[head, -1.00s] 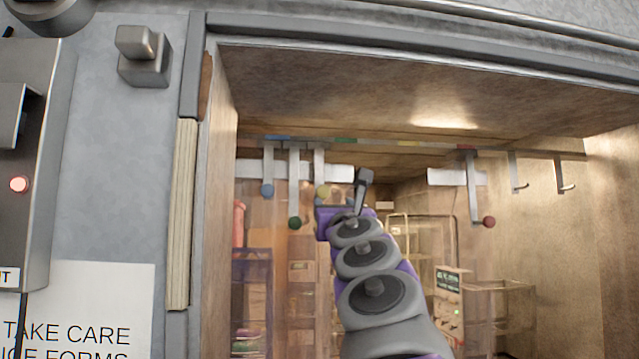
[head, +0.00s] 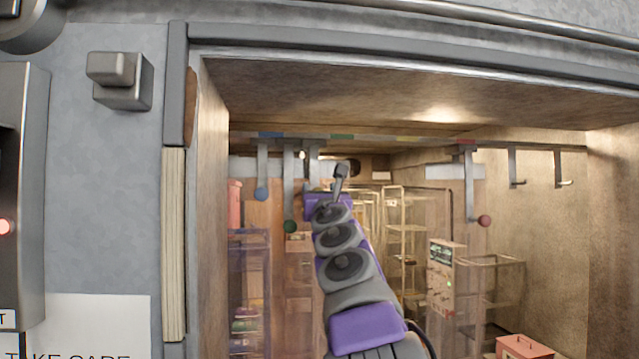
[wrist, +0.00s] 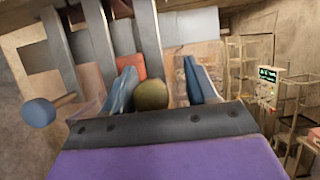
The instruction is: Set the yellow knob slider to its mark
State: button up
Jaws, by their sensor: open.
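The yellow knob (wrist: 151,95) hangs at the bottom of a grey hanger strip in the wrist view. My gripper (wrist: 161,87) is open, with its blue fingers on either side of the knob; the left finger is closer to it. I cannot tell whether they touch it. In the head view the knob is hidden behind my arm, and only its hanger (head: 313,155) shows. The yellow mark (head: 408,138) is on the rail (head: 375,138), well to the right of that hanger.
The blue knob (head: 261,194) and green knob (head: 290,226) hang close by on the left. The red knob (head: 484,221) hangs at the right under the red mark (head: 462,141). The rail between the yellow hanger and the red one looks clear. Wire racks (head: 400,230) stand behind.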

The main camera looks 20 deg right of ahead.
jog(key=shift+w+a+r, duration=0.1)
jog(key=shift+a, duration=0.55)
jog(key=shift+c, duration=1.3)
jog(key=shift+d, duration=0.45)
jog(key=c, duration=0.6)
jog(key=shift+a, duration=0.1)
grip_shut()
